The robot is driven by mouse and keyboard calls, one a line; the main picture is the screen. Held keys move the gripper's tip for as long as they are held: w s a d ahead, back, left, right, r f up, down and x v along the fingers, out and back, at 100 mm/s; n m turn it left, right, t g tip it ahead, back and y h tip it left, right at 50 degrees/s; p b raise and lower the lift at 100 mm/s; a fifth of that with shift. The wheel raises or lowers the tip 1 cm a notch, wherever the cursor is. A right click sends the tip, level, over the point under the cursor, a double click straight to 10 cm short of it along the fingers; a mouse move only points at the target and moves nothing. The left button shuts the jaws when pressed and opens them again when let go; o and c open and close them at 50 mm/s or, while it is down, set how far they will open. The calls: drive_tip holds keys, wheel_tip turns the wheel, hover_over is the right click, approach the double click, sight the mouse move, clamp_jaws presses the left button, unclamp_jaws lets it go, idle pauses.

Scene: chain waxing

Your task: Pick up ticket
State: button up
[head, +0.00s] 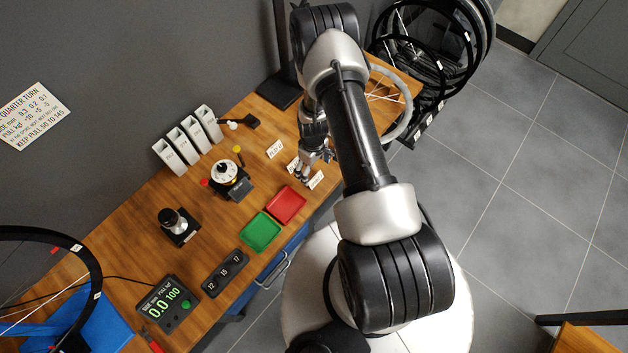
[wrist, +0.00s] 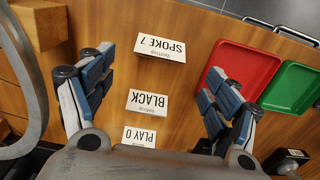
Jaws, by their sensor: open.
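Three small white tickets stand in a row on the wooden bench. The one reading "SPOKE 7" (wrist: 160,48) is nearest the bench's front edge, also in the head view (head: 316,179). The "BLACK" ticket (wrist: 148,103) is in the middle, partly hidden by my gripper in the head view. The "PLAY 0" ticket (wrist: 139,137) is farthest back, and it shows in the head view (head: 275,149). My gripper (wrist: 152,85) is open and empty, pointing down over the row. In the wrist view the "BLACK" ticket appears between its fingers, with "SPOKE 7" beyond the fingertips.
A red tray (head: 287,206) and a green tray (head: 261,232) lie beside the tickets. A dial device (head: 230,178), several white bins (head: 188,138) and a digital gauge (head: 170,304) stand on the bench (head: 130,258). A wheel rim (head: 404,110) is near the bench's far end.

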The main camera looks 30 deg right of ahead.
sight(314, 176)
wheel_tip(314, 176, down, 7)
drive_tip(key=shift+s+d+r+b, duration=0.1)
drive_tip(key=shift+r+b, duration=0.05)
drive_tip(key=shift+b, duration=1.1)
drive_tip(key=shift+c, duration=0.4)
drive_tip(key=c, duration=0.7)
